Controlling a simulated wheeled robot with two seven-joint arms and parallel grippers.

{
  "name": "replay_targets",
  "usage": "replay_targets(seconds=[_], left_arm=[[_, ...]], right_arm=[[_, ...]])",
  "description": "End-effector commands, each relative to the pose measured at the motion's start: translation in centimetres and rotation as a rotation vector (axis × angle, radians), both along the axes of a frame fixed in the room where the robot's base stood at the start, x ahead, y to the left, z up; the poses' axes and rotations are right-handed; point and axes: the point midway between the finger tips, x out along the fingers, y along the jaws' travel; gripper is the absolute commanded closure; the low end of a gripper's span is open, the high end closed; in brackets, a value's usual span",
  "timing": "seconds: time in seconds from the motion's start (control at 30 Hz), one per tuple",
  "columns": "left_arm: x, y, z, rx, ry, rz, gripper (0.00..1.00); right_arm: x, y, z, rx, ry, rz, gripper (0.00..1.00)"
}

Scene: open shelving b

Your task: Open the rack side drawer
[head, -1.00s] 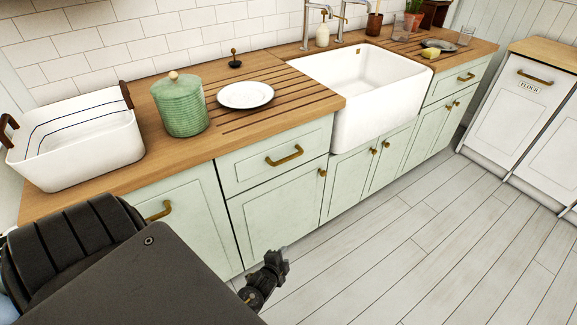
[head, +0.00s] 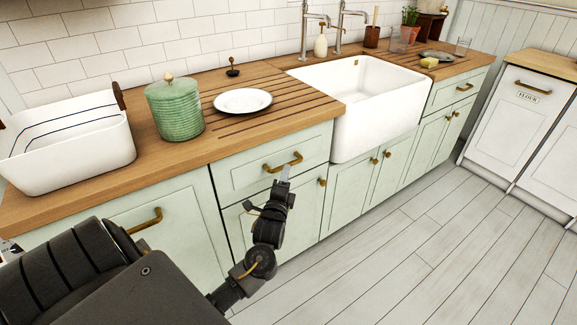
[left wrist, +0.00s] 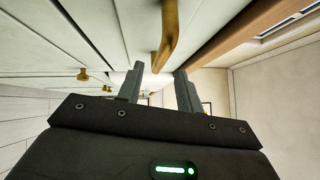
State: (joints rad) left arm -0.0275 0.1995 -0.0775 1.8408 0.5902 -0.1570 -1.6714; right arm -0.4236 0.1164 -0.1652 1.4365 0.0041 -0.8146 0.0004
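The pale green drawer (head: 250,172) under the grooved end of the worktop is closed, flush with the cabinet front. Its brass bar handle (head: 283,163) shows in the head view, and a brass handle (left wrist: 167,38) shows close up in the left wrist view. My left gripper (head: 285,177) is at the drawer handle, just below and in front of it. In the left wrist view my left gripper (left wrist: 158,80) has its two fingers apart, with the handle between or just beyond the tips. Whether it touches the fingers is unclear. My right gripper is not in view.
A white basket (head: 68,150), a green jar (head: 174,110) and a white plate (head: 242,101) stand on the wooden worktop (head: 170,165). A white sink (head: 355,105) is to the right. Another brass handle (head: 145,221) is to the left. The floor (head: 430,250) is clear.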

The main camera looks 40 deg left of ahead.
Motion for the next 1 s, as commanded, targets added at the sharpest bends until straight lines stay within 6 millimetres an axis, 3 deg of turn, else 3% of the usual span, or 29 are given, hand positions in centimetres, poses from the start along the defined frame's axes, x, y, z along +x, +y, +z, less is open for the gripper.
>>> replay_targets(seconds=[0.3,0.7,1.0], left_arm=[[4.2,2.2,0.6,0.000,-0.001,0.000,0.64],[4.9,2.6,0.7,-0.001,0.001,-0.001,0.64],[4.9,2.5,0.7,-0.001,0.001,-0.001,1.00]], right_arm=[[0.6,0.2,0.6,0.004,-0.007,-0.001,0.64],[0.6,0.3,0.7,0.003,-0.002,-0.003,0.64],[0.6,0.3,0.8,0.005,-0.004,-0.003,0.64]])
